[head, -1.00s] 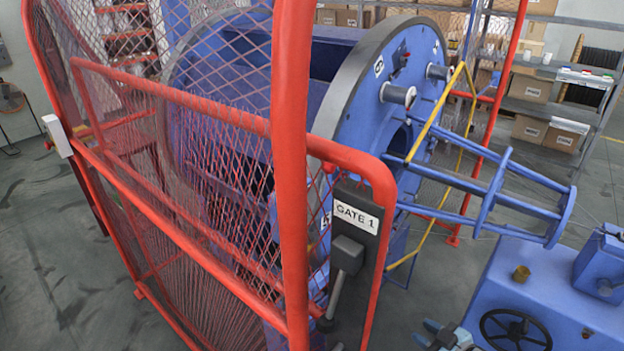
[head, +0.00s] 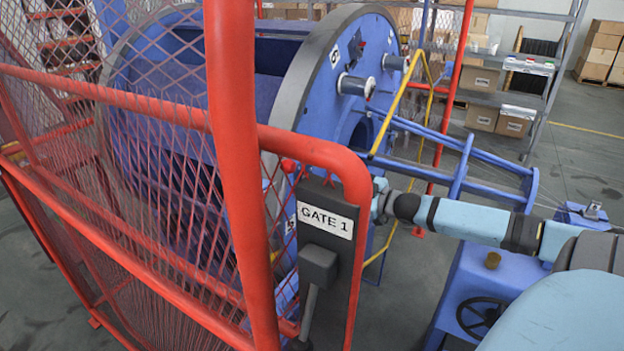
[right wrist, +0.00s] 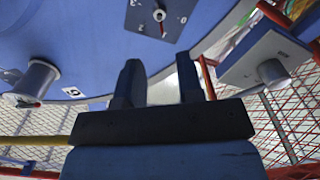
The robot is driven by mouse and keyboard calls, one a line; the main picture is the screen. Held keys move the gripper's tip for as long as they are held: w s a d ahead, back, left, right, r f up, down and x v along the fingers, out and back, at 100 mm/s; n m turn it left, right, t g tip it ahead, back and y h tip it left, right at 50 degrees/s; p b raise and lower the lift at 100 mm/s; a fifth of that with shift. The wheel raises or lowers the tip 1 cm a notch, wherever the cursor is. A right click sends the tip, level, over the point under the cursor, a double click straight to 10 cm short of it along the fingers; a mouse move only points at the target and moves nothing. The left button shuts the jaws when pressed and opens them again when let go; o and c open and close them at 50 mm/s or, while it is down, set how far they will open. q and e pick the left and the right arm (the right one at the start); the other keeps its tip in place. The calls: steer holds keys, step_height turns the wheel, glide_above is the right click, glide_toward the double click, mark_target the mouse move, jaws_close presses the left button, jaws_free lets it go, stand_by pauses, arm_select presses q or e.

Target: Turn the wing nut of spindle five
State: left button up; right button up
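The large blue disc (head: 345,120) carries white spools. One spool (head: 355,86) has a small number plate (head: 334,57) above it, too small to read surely. In the right wrist view a spool (right wrist: 38,80) with a reddish tip sits at the left, beside a number plate (right wrist: 72,91). I cannot make out a wing nut's shape surely. My right gripper (right wrist: 160,82) is open and empty, its fingers apart and pointing toward the disc. In the head view its fingers are hidden behind the gate frame. My left gripper is not in view.
The red mesh gate with its GATE 1 panel (head: 326,235) stands between my head camera and the machine. A yellow bar (head: 398,110) and blue tie rods (head: 460,165) lie close to my right arm.

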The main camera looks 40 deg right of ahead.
steer(key=x, duration=1)
steer(key=shift+p, duration=0.3)
steer(key=shift+f, duration=0.1)
steer(key=shift+c, duration=0.2)
jaws_close()
